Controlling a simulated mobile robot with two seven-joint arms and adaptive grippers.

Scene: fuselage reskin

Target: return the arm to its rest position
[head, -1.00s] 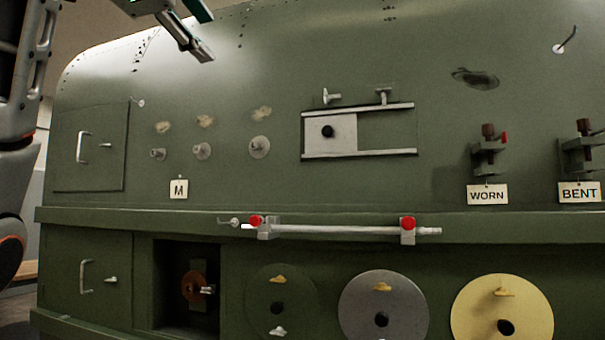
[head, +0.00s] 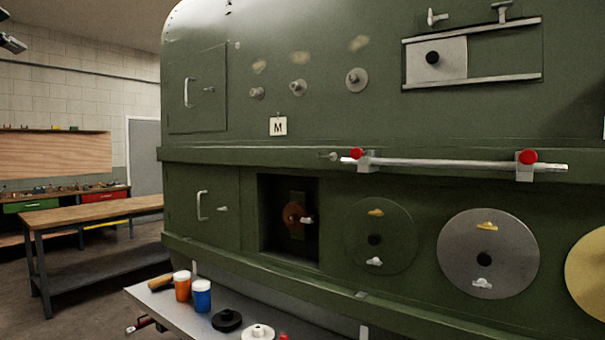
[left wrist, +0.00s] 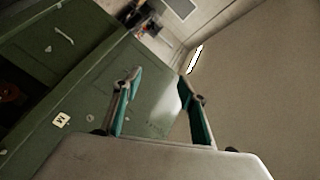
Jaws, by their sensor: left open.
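My left gripper (head: 9,30) shows only in part at the top left corner of the head view, cut off by the edge. In the left wrist view its two teal-lined fingers (left wrist: 165,85) stand apart with nothing between them. Behind them are the green fuselage side and a plain ceiling or wall. The gripper appears clear of the fuselage and touches nothing that I can see. The rest of the left arm is out of the head view. My right gripper is in neither view.
The green fuselage (head: 330,130) fills the middle and right, with a silver bar (head: 450,164) along its ledge. A grey bench (head: 235,320) with orange and blue jars stands in front. A wooden-topped workbench (head: 95,210) stands at left, with open floor between.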

